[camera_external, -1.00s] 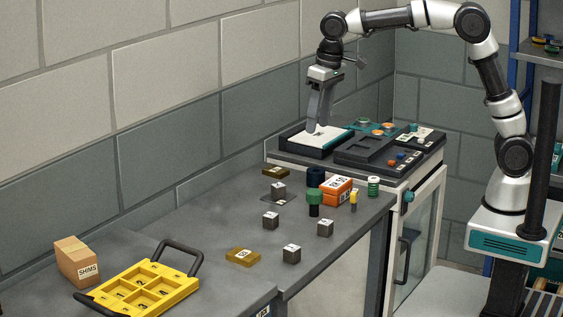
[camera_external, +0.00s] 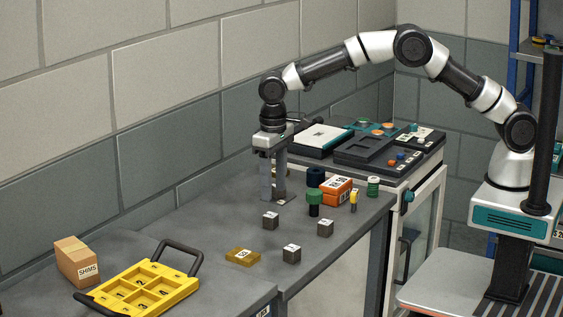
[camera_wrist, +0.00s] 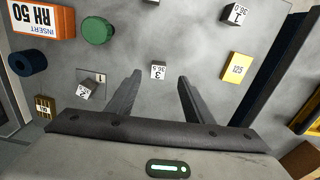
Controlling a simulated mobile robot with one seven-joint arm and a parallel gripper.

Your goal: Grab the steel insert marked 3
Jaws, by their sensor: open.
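The steel insert marked 3 (camera_wrist: 158,72) is a small grey cube with a white label. In the wrist view it lies just between my fingertips, apart from both. In the external view the cube that seems to match it (camera_external: 270,221) stands on the grey bench. My gripper (camera_external: 273,199) is open and empty, pointing down, close behind and above that cube. It also shows in the wrist view (camera_wrist: 159,80). A tilted cube (camera_wrist: 87,90) rests by a thin plate at left, mostly hidden by my gripper in the external view.
A green-topped knob (camera_external: 314,196), orange box (camera_external: 336,190) and dark blue cylinder (camera_external: 316,176) stand right of my gripper. Other cubes (camera_external: 325,228) and a yellow block (camera_external: 242,257) lie nearer the front. A yellow tray (camera_external: 150,289) is front left.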

